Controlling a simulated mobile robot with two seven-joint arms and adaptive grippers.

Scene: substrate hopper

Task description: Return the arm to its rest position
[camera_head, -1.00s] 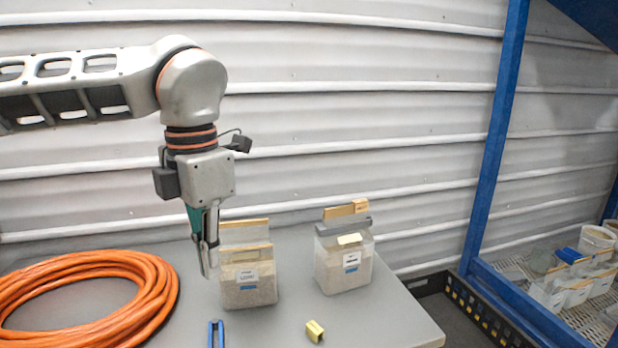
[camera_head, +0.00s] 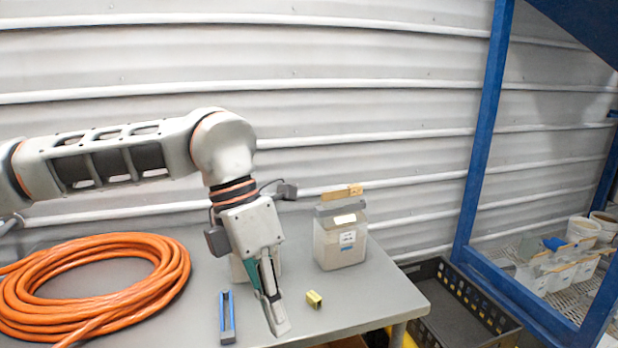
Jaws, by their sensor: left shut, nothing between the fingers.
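My left arm comes in from the left over the grey table (camera_head: 385,292). My left gripper (camera_head: 281,328) points down with its fingers shut and empty, near the table's front edge. It is between a blue clip-like piece (camera_head: 227,317) on its left and a small yellow block (camera_head: 314,300) on its right. One substrate bag stands behind the gripper and is mostly hidden by it. A second bag (camera_head: 340,246) stands upright at the right, with a grey clip and a wooden piece on top. My right gripper is not in view.
A coil of orange hose (camera_head: 95,285) covers the table's left side. A black crate (camera_head: 455,310) stands right of the table. A blue frame post (camera_head: 483,130) rises behind it, with a wire shelf of small containers (camera_head: 560,265) beyond.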

